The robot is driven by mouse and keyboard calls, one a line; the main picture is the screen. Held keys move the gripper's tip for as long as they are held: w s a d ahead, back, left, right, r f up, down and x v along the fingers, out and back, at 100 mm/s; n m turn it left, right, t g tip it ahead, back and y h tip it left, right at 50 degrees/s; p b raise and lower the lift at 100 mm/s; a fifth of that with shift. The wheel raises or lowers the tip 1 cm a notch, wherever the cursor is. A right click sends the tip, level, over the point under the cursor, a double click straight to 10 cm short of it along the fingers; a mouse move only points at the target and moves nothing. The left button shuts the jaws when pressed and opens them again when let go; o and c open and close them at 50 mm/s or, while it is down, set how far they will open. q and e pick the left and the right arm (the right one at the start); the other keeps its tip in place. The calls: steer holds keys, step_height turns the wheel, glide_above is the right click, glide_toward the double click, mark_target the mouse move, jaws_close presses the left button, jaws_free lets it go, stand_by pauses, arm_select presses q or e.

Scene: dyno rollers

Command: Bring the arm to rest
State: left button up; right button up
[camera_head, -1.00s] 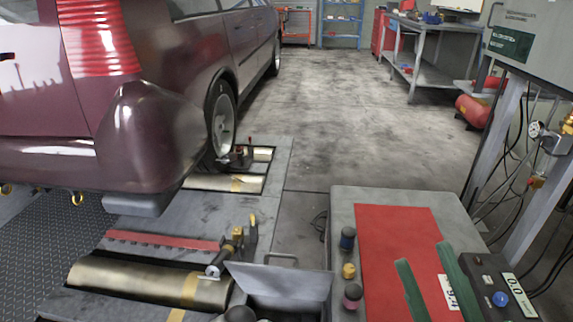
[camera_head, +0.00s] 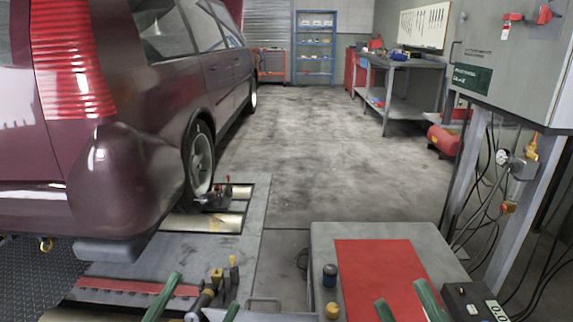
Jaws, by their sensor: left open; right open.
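My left gripper (camera_head: 204,291) shows at the bottom edge, left of centre, as two green fingers spread apart. It is open, with nothing visibly held. A brass-and-grey fitting (camera_head: 207,290) on the roller bed shows between and behind its fingers. My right gripper (camera_head: 400,293) shows at the bottom edge, right of centre, with its two green fingers apart over the red mat (camera_head: 375,265). It is open, and no object is seen between its fingers. The rest of both grippers and both arms are below the picture. I cannot tell how high the fingers are.
A grey cart top (camera_head: 318,240) carries the mat, a dark blue-capped knob (camera_head: 330,275), a yellow knob (camera_head: 332,311) and a black display box (camera_head: 468,298). A maroon car (camera_head: 120,190) stands at left by the rollers (camera_head: 205,223). A grey cabinet (camera_head: 510,60) stands right.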

arm_select(q)
steer(key=s+a+r+m+h, duration=0.2)
steer(key=s+r+h, duration=0.1)
steer(key=s+r, duration=0.3)
steer(key=w+a+f+n+g+y+p, duration=0.2)
steer(key=w+f+n+g+y+p, duration=0.2)
steer(key=w+f+n+y+p, duration=0.85)
arm_select(e)
steer(key=w+d+f+m+g+h+p, duration=0.35)
steer(key=w+f+m+h, duration=0.4)
steer(key=h, duration=0.25)
arm_select(q)
steer(key=s+a+f+g+p, duration=0.1)
steer(key=s+f+g+p, duration=0.2)
steer(key=s+p, duration=0.3)
steer(key=s+f+m+g+p, duration=0.1)
steer(key=s+f+g+p, duration=0.2)
steer(key=s+g+p, duration=0.2)
steer(key=shift+s+a+f+y+p, duration=0.4)
steer(key=shift+s+p, duration=0.6)
steer(key=shift+s, duration=0.25)
arm_select(e)
steer(key=s+f+m+g+h, duration=0.3)
steer(key=s+f+g, duration=0.6)
steer(key=f, duration=0.2)
steer(key=shift+s+d, duration=0.3)
steer(key=shift+d, duration=0.1)
steer(key=shift+r, duration=0.1)
